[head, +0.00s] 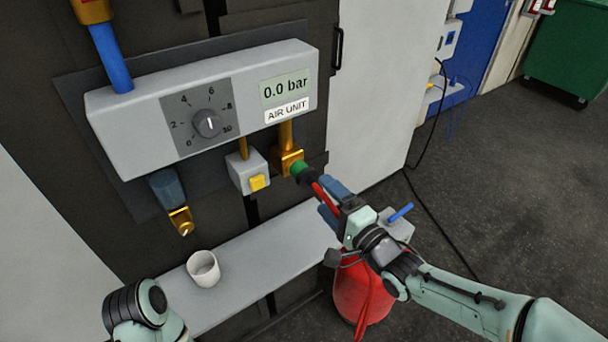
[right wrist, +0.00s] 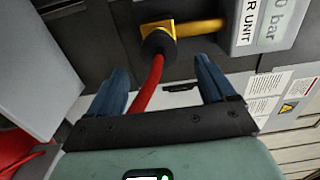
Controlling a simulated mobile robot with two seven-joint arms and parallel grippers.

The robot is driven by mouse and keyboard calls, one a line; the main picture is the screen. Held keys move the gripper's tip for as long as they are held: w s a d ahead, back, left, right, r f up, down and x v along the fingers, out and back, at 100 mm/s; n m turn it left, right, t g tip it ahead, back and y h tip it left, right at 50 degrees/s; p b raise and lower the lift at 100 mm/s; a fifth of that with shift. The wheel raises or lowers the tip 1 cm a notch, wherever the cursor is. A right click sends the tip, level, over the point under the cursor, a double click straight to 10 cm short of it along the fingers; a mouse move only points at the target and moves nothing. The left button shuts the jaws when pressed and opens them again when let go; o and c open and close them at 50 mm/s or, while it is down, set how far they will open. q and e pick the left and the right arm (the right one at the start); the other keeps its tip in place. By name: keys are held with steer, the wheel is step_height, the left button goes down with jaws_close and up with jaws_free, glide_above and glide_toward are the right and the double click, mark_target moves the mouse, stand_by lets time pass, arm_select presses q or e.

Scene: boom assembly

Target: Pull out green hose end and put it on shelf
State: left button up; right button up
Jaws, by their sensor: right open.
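The green hose end (head: 299,170) sits in the brass fitting (head: 287,158) under the air unit's right end. Its black collar (right wrist: 158,43) and red hose (right wrist: 146,88) show in the right wrist view; the green part is hidden there. My right gripper (head: 328,198) is open, with blue fingers on either side of the hose just below the collar. In the right wrist view my right gripper (right wrist: 161,72) has visible gaps beside the hose. The grey shelf (head: 250,258) runs below the unit. My left arm shows at the lower left; its fingers are not visible.
A white cup (head: 203,268) stands on the shelf's left part; the shelf's right part is bare. The air unit (head: 205,105) reads 0.0 bar. A red tank (head: 360,293) stands below my right arm.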

mark_target(313, 184)
steer(key=shift+w+a+f, duration=0.1)
steer(key=shift+w+a, duration=0.25)
steer(key=shift+w, duration=0.1)
steer(key=shift+x, duration=3.95)
steer(key=shift+b, duration=0.5)
steer(key=c, duration=1.4)
steer(key=shift+b+v, duration=0.3)
steer(key=shift+v, duration=2.7)
